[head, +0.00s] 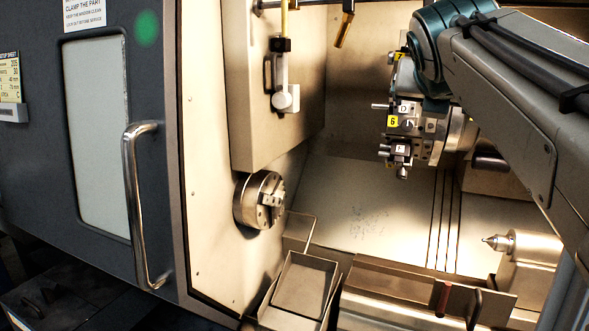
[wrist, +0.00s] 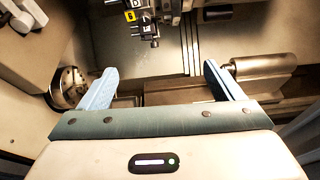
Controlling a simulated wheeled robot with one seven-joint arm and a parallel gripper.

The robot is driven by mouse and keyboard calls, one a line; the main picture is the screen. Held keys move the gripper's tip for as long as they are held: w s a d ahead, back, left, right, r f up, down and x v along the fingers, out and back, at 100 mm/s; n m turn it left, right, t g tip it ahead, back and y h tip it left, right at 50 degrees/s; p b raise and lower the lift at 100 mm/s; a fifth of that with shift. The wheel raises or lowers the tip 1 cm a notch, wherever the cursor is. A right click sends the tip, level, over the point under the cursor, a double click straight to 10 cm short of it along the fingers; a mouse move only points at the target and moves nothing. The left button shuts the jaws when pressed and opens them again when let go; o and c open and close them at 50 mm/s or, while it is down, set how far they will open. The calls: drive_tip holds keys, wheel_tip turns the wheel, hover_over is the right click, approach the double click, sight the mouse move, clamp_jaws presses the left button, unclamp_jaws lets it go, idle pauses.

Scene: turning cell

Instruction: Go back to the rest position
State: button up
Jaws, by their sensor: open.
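My gripper (wrist: 160,90) shows in the wrist view with its two blue fingers spread wide and nothing between them. The lathe's chuck (head: 259,200) is on the left wall of the machine in the head view. No part shows clearly in its jaws. The chuck also shows at the left of the wrist view (wrist: 68,87), beyond my left finger. In the head view my arm reaches in from the right across the upper right. My gripper cannot be made out there.
The tool turret (head: 408,125) hangs at the upper middle right. The tailstock (head: 528,250) is at the lower right. A metal catch tray (head: 333,284) sits below the chuck. The grey door (head: 100,135) with its handle (head: 141,205) stands at the left. Room between chuck and tailstock looks free.

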drive_tip(key=s+a+f+m+g+y, duration=0.1)
drive_tip(key=s+a+f+m+g, duration=0.1)
drive_tip(key=f+m, duration=0.7)
drive_tip(key=s+a+f+m+g+y, duration=0.1)
drive_tip(key=s+f+m+g+y, duration=0.15)
drive_tip(key=f+m, duration=0.65)
drive_tip(key=s+a+f+m+g, duration=0.1)
drive_tip(key=s+f+m, duration=0.3)
drive_tip(key=f, duration=0.3)
drive_tip(key=s+a+f+m+g+y, duration=0.1)
drive_tip(key=s+f+m+g, duration=0.1)
drive_tip(key=s+f+m, duration=0.2)
drive_tip(key=s+a+f+m+g, duration=0.1)
drive_tip(key=s+f+m, duration=0.3)
drive_tip(key=f, duration=0.7)
drive_tip(key=shift+s+a+m+g, duration=0.35)
drive_tip(key=shift+s+a+m, duration=0.05)
drive_tip(key=shift+a, duration=0.1)
drive_tip(key=shift+f+y, duration=0.1)
drive_tip(key=shift+y, duration=0.15)
drive_tip(key=shift+c, duration=0.4)
